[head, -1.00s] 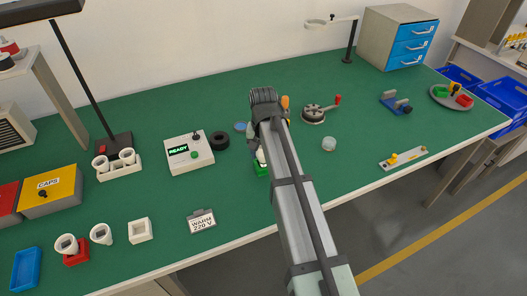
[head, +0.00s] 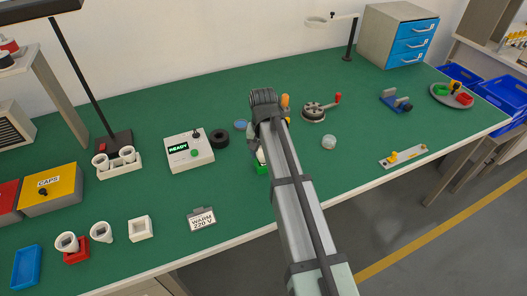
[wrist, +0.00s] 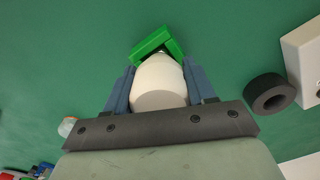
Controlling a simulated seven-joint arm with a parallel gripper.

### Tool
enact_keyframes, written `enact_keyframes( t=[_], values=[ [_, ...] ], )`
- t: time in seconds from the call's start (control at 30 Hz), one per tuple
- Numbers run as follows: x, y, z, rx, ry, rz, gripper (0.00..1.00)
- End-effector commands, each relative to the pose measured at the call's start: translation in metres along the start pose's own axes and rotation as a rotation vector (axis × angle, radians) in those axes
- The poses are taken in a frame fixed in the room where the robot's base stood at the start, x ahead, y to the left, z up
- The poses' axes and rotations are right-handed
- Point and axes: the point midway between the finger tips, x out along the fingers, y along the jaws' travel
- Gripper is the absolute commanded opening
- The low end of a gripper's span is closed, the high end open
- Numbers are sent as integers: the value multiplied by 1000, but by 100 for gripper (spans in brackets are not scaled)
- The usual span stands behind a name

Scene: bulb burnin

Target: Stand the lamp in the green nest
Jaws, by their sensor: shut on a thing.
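My gripper (wrist: 160,95) is shut on the white lamp (wrist: 158,84), with a blue finger on each side of it. In the wrist view the lamp's far end meets the green nest (wrist: 152,41), and part of the nest is hidden behind it. In the head view the green nest (head: 262,169) shows just left of my arm. The lamp (head: 261,156) shows there as a small pale patch above the nest. I cannot tell whether the lamp is seated in the nest or just over it.
A tester box reading READY (head: 189,152) and a black ring (head: 219,139) lie to the left. A red nest (head: 76,252) is far left. The bench around the green nest is mostly clear.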

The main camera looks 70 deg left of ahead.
Motion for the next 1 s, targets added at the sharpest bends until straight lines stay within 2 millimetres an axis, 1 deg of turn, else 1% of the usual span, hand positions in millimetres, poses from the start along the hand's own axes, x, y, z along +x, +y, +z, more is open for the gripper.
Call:
enact_keyframes(
  t=[0.3, 0.33, 0.6, 0.63, 0.87, 1.0],
  values=[
    [2, 0, 0, 0, 0, 0, 11],
    [2, 0, 0, 0, 0, 0, 56],
    [2, 0, 0, 0, 0, 0, 82],
    [2, 0, 0, 0, 0, 0, 84],
    [1, 0, 0, 0, 0, 0, 84],
    [-5, 0, 0, 0, 0, 0, 84]
  ],
)
